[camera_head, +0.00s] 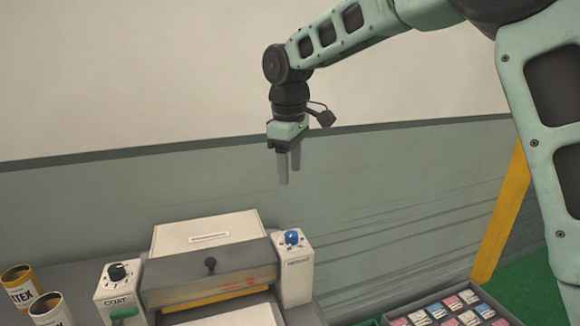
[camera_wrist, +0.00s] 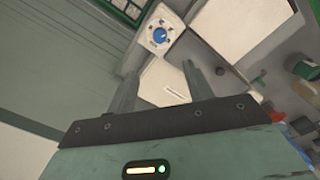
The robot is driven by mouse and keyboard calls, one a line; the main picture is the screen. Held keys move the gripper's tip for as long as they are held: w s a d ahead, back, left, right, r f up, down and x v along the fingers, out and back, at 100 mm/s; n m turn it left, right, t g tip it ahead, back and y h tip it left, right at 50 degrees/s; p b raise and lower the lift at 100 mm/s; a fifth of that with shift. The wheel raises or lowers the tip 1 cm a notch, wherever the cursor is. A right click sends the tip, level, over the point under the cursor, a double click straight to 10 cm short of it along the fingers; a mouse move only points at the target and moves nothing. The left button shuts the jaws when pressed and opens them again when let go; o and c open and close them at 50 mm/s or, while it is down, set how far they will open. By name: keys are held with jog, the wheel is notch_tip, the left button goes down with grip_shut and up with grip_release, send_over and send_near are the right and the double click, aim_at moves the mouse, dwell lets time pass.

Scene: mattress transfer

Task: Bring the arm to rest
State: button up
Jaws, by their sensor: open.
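My gripper (camera_head: 289,168) hangs from my green arm, fingers pointing down, above and behind the cream machine (camera_head: 206,234). It is open with nothing between the fingers and touches nothing. In the wrist view, my gripper (camera_wrist: 156,85) shows two separate grey fingers, with the machine's blue knob (camera_wrist: 160,36) beyond them. The blue knob (camera_head: 292,237) sits on the machine's right block in the head view.
A black knob (camera_head: 117,271) and green lever (camera_head: 124,313) are on the machine's left block. Two tins (camera_head: 19,283) stand at left. A tray (camera_head: 392,318) of small coloured packs is at lower right, near a yellow post (camera_head: 503,220). Air around my gripper is clear.

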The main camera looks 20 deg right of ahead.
jog(key=s+a+f+b, duration=0.15)
jog(key=s+a, duration=0.25)
jog(key=s, duration=0.4)
jog(key=s+a+f+p, duration=0.1)
jog(key=s+a+f, duration=0.25)
jog(key=s, duration=0.45)
jog(key=s+d+f+m, duration=0.1)
jog(key=s+f, duration=0.2)
jog(key=s, duration=0.5)
jog(key=s+d+f+m+b, duration=0.1)
jog(key=s+f, duration=0.2)
jog(key=s, duration=0.6)
jog(key=shift+s+y, duration=0.25)
jog(key=shift+y, duration=0.15)
